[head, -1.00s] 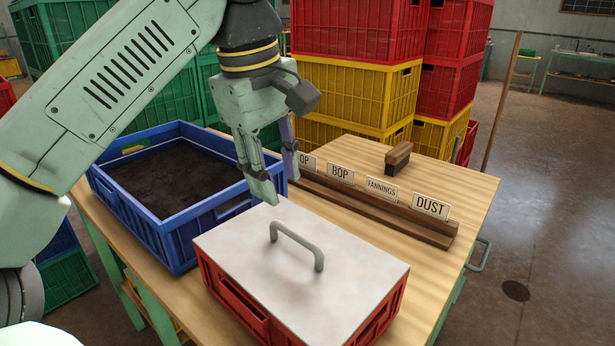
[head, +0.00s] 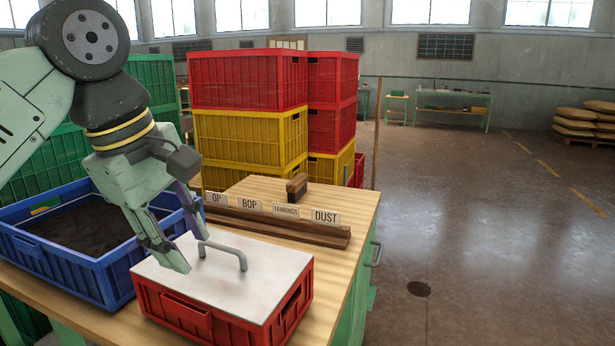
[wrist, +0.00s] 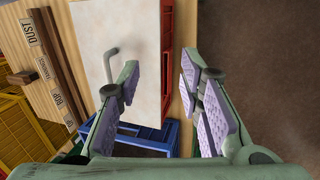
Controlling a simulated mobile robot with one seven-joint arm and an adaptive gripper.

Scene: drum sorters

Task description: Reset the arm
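My gripper (head: 193,240) is open and empty, above and beside the lidded red crate. In the wrist view its two padded fingers (wrist: 158,95) stand well apart with nothing between them. The red crate (head: 182,312) sits on the wooden table (head: 352,207) and bears a pale flat lid (head: 268,262) with a grey handle (head: 238,251). The handle stands just right of my fingertips in the head view, and the fingers are not around it. My arm reaches in from the upper left.
A blue crate (head: 92,277) of dark material stands left of the red crate. A wooden rack (head: 290,231) with label cards and a brush (head: 297,188) lie behind. Stacked red crates (head: 248,80) and yellow crates (head: 250,138) rise beyond. Open floor (head: 480,230) lies right.

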